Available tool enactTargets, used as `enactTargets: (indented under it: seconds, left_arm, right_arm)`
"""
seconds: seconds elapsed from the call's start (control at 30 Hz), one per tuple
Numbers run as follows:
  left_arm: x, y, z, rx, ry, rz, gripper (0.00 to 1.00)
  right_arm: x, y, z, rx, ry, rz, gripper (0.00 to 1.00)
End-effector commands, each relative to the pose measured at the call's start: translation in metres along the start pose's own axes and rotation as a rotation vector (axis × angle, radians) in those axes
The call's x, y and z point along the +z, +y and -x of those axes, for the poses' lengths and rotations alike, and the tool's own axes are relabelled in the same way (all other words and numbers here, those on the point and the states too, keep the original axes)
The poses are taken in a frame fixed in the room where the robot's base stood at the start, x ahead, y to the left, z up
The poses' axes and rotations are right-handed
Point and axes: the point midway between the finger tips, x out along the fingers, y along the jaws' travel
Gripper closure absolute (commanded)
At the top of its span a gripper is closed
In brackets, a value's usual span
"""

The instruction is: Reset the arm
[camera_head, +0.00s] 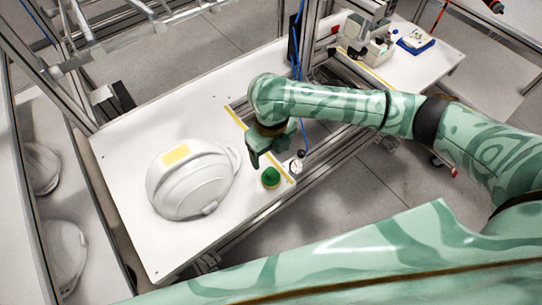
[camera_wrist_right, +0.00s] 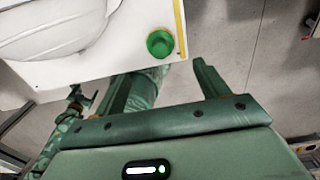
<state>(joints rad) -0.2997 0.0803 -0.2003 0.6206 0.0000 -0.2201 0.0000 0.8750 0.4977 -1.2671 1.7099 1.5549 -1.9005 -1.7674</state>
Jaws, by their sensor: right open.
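My right arm reaches in from the right in the head view. Its green gripper (camera_head: 268,152) hangs over the right part of the white table, apart from the helmet and close to the green button. In the right wrist view the two fingers of the right gripper (camera_wrist_right: 175,72) stand apart with nothing between them. My left gripper cannot be made out in either view.
A white helmet shell (camera_head: 190,180) with a yellow patch lies on the white table (camera_head: 125,165). A green button (camera_head: 271,177) and a small round gauge (camera_head: 295,167) sit near the table's right edge. More helmet shells (camera_head: 65,255) lie at the left. Metal frame posts stand behind.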

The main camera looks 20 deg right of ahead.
Motion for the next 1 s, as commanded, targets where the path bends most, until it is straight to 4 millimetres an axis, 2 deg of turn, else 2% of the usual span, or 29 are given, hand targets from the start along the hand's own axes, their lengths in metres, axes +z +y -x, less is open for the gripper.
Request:
enactTargets:
  seconds: [0.57,0.67,0.77,0.87,0.9,0.97,1.0]
  left_arm:
    - [0.000,0.000,0.001,0.000,0.000,0.000,0.19]
    - [0.000,0.000,0.001,0.000,0.000,0.000,0.19]
    - [0.000,0.000,0.001,0.000,0.000,0.000,0.19]
    - [0.000,0.000,0.001,0.000,0.000,0.001,0.19]
    - [0.000,0.000,0.001,0.000,0.000,0.000,0.19]
    - [0.000,0.000,0.001,0.000,0.000,0.001,0.19]
    - [0.000,0.000,0.001,0.000,0.000,0.001,0.19]
  right_arm:
    - [0.000,0.000,0.003,0.000,0.000,-0.001,0.27]
    - [-0.002,0.011,0.000,0.021,-0.019,-0.038,0.27]
    - [-0.007,0.040,-0.004,0.093,-0.084,-0.184,0.27]
    - [-0.012,0.073,-0.002,0.224,-0.185,-0.493,0.27]
    - [-0.014,0.080,0.002,0.287,-0.225,-0.662,0.27]
    - [-0.019,0.080,0.009,0.376,-0.280,-0.941,0.27]
    - [-0.023,0.072,0.012,0.426,-0.314,-1.135,0.27]
